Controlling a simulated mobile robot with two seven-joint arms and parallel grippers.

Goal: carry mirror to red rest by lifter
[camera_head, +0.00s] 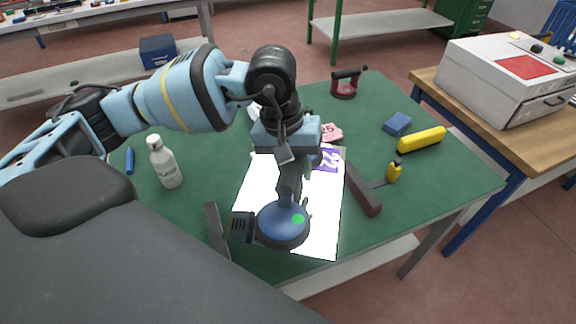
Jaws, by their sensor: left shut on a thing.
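The mirror (325,220) is a bright white sheet with a purple label marked 22, over the front middle of the green table. The lifter (283,225) has a blue round cup with a green spot and a dark handle; it stands over the mirror's front left part. My left gripper (291,178) points down and is shut on the lifter, partly hiding the label. Whether the mirror lies on the table or hangs slightly above it, I cannot tell. My right gripper is not in view.
Dark bars (363,190) (214,228) stand either side of the mirror. The green table (420,185) also bears a white bottle (164,164), a dark red handled tool (346,83), a blue block (397,124), a yellow cylinder (422,139) and a small yellow bottle (394,172). A gap separates it from the machine's bench (520,140).

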